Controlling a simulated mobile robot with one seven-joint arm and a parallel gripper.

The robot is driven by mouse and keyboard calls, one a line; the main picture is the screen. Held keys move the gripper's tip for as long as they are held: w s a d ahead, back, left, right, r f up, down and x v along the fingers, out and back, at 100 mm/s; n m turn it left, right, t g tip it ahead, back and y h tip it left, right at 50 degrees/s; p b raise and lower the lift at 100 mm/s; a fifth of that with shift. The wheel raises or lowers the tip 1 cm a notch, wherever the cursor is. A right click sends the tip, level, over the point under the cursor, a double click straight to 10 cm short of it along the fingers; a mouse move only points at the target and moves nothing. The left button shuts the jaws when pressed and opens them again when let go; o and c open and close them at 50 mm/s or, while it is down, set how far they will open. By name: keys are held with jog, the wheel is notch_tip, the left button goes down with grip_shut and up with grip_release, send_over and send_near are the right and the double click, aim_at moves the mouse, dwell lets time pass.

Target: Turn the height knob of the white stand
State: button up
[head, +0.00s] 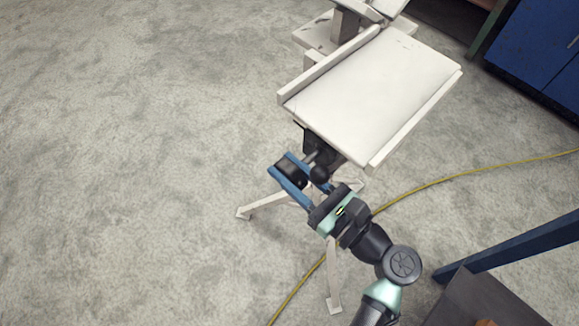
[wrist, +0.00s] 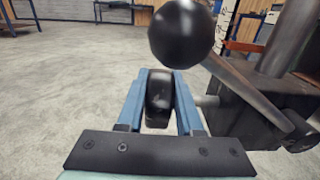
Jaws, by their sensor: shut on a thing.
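The white stand (head: 372,92) has a flat tray-like top on splayed legs, seen from above in the head view. A black knob (head: 290,173) is on its column below the near end of the top. My gripper (head: 280,164) reaches in from the lower right with its blue fingers on either side of the knob. In the wrist view, the knob (wrist: 160,92) sits between the fingers (wrist: 161,74), which are shut on it. A shaft runs from the knob's side to a dark block on the right.
A lever with a black ball (wrist: 182,32) is just above my fingers and shows in the head view (head: 319,174). A yellow cable (head: 440,180) crosses the floor. A blue cabinet (head: 535,45) is at the upper right. The floor on the left is clear.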

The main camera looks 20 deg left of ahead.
grip_shut()
jog(key=shift+d+f, duration=0.1)
